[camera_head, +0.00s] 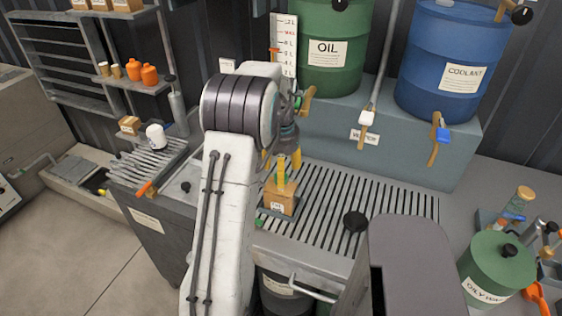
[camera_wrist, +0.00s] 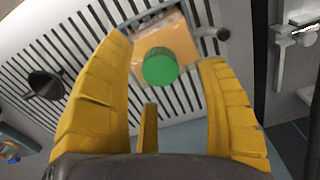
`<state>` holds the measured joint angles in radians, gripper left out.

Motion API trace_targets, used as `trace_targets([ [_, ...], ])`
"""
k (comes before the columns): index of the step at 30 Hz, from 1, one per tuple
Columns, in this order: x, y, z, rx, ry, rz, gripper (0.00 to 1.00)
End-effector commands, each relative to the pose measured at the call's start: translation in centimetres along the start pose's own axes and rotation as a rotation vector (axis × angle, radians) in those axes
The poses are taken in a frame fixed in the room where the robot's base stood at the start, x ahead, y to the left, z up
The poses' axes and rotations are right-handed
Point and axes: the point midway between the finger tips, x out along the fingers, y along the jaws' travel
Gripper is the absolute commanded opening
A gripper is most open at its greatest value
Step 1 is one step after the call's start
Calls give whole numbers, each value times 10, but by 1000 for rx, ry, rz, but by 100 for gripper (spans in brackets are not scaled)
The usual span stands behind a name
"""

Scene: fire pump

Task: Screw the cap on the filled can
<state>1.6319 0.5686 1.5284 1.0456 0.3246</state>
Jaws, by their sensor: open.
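The can (camera_head: 280,203) is a small tan, box-shaped container with a white label, standing on the slatted grate. In the wrist view the can (camera_wrist: 176,42) shows from above, and a round green cap (camera_wrist: 160,67) appears over its top. I cannot tell whether the cap is seated or threaded. My gripper (camera_head: 284,178) points down over the can. In the wrist view its yellow fingers (camera_wrist: 165,60) are spread apart on either side of the cap, with visible gaps between them and it. My arm hides part of the area behind the can.
The slatted grate (camera_head: 345,194) is mostly clear right of the can, except for a black knob (camera_head: 355,222). A green oil drum (camera_head: 328,75) and a blue coolant drum (camera_head: 450,70) stand behind with taps. A green lidded bin (camera_head: 497,268) stands at the right.

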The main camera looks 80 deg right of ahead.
Motion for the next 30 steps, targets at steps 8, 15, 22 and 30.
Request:
trace_targets([
  [8, 18, 0, 0, -1, -1, 0, 67],
  [15, 20, 0, 0, -1, 1, 0, 67],
  [22, 20, 0, 0, -1, 1, 0, 59],
  [30, 20, 0, 0, -1, 1, 0, 35],
])
